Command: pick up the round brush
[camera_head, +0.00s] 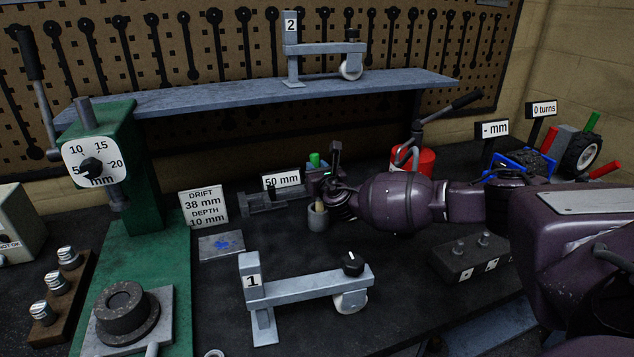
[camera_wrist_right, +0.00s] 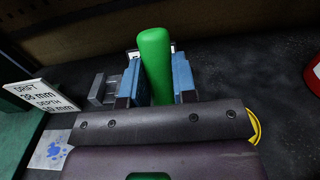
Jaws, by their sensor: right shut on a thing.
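The round brush shows as a green handle (camera_wrist_right: 155,62) standing between the blue fingers in the right wrist view. Its green top (camera_head: 315,160) also shows above my right gripper in the head view. My right gripper (camera_head: 322,182) is shut on the handle; its jaws also show in the wrist view (camera_wrist_right: 157,85). A small grey pot (camera_head: 318,218) stands right below the gripper. A beige piece shows at the pot's mouth, in line with the handle; I cannot tell whether it is the brush's lower end. My left gripper is not in view.
A grey vice-like tool (camera_head: 262,200) and a "50 mm" sign (camera_head: 282,180) stand just left of the gripper. A red can (camera_head: 425,160) stands behind my right arm. A green press (camera_head: 140,240) stands at left.

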